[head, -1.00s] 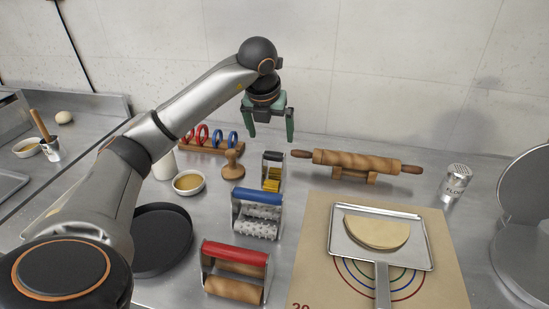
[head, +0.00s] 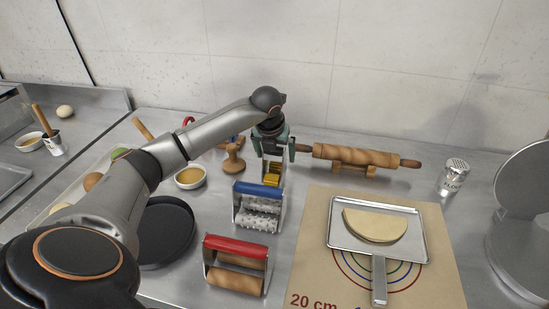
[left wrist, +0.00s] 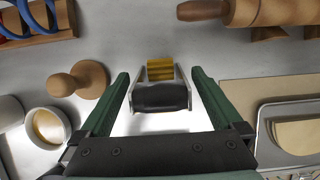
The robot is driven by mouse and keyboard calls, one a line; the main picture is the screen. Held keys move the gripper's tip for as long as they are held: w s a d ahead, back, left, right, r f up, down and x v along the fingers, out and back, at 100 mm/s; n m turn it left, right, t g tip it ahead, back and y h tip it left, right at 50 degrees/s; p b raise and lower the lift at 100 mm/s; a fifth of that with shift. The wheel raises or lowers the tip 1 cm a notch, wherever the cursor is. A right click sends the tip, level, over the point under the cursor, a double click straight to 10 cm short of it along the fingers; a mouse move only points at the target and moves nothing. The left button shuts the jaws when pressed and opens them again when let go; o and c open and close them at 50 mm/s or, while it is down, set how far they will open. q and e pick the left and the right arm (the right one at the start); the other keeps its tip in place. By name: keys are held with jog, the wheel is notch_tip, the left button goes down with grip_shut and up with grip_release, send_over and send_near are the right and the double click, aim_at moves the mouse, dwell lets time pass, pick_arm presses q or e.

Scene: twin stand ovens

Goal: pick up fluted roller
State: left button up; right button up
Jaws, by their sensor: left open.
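The fluted roller has a yellow ridged drum (head: 272,175) in a metal frame with a dark handle on top. It stands on the steel counter, behind the blue-handled roller. In the left wrist view the dark handle (left wrist: 160,97) lies between my fingers, with the yellow drum beyond it. My left gripper (head: 274,152) is open, pointing down over the roller, and partly hides its handle in the head view. In the left wrist view my green fingers (left wrist: 160,78) stand on both sides of the frame, with gaps showing. My right gripper is not in view.
A blue-handled spiked roller (head: 259,209) and a red-handled smooth roller (head: 237,265) stand in front. A wooden stamp (head: 234,160) is left, a rolling pin (head: 350,155) right. A peel (head: 378,237) with dough lies on the mat (head: 446,270).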

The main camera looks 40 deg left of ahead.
pick_arm(q)
grip_shut()
dwell(0.8)
